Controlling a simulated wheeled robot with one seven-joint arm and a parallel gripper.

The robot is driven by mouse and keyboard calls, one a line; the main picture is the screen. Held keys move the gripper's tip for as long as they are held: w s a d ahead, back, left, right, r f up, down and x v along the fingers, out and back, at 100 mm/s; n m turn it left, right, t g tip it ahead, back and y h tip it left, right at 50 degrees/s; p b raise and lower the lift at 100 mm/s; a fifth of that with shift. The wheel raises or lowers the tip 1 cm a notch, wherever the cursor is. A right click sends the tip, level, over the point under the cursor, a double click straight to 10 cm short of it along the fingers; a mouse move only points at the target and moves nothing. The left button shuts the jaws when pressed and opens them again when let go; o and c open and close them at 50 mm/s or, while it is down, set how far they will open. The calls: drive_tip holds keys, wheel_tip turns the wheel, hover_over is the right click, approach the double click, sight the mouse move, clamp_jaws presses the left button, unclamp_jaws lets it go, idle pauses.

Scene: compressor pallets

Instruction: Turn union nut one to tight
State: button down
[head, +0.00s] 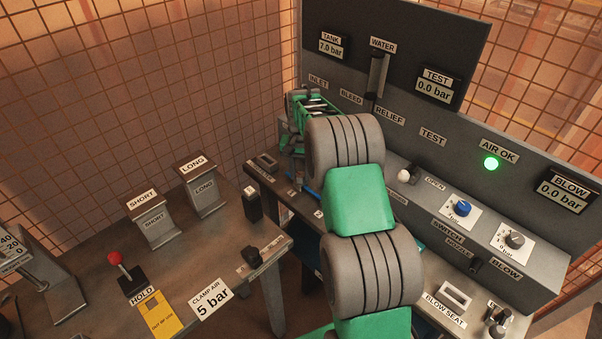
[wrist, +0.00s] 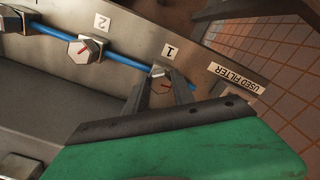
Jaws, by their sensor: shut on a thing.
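In the wrist view, union nut one (wrist: 158,70) is a small metal nut on the blue hose, below the label "1". My gripper (wrist: 161,80) is shut on it, one dark finger on each side. Part of a red mark shows between the fingers; the rest of the nut is hidden by them. Union nut two (wrist: 84,49), a hexagonal metal nut with a red line across its face, sits farther left, beside the label "2". In the head view my own arm covers the nuts and the fingertips.
The blue hose (wrist: 122,62) runs between the nuts along a grey panel. A "USED FILTER" label (wrist: 238,78) is to the right.

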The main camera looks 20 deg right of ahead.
sight(300, 175)
drive_tip(key=shift+r, duration=0.1)
idle(0.4)
drive_tip(key=c, duration=1.1)
unclamp_jaws()
drive_tip(key=shift+o, duration=0.2)
wheel_tip(300, 175, up, 8)
drive_tip(key=shift+f+b, duration=0.15)
drive_tip(key=shift+b, duration=0.35)
